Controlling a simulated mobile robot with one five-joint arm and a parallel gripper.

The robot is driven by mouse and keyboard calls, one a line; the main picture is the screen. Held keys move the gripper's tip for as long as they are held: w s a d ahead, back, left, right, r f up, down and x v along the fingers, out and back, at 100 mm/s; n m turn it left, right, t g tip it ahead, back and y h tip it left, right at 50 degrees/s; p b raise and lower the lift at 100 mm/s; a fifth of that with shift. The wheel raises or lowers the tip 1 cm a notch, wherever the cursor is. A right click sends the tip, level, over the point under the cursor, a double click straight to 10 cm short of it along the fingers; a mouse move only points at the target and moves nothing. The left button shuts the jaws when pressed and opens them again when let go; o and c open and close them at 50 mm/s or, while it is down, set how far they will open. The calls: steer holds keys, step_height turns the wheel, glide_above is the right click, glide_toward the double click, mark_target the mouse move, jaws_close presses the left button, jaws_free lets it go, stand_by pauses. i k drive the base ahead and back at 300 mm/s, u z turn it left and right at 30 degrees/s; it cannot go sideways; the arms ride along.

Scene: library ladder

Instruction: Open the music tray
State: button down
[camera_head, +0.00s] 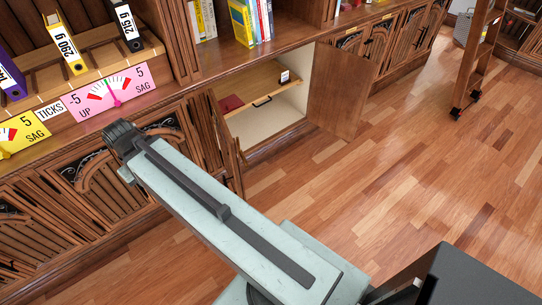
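The tray (262,84), which looks like the music tray, is a light wooden drawer-like board inside an open low cabinet. It has a dark handle (262,102) on its front and a small white card (284,76) at its right end. It appears to sit back inside the cabinet. A dark red item (231,103) lies at its left, partly hidden by the cabinet's edge. My pale green arm reaches up from the bottom to the left of the opening, ending in a dark joint. I see no gripper fingers, and nothing of mine touches the tray.
The right cabinet door (340,90) stands open, jutting over the floor; a left door (234,158) stands open nearly edge-on. Binders (64,45) and gauge signs (111,92) line the left shelf. A ladder (476,60) stands at upper right. The wooden floor (420,165) is clear.

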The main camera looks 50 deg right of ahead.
mark_target(256, 84)
steer(key=z, duration=1)
steer(key=i, duration=1)
steer(key=u, duration=0.05)
steer(key=k, duration=1)
steer(key=z, duration=0.05)
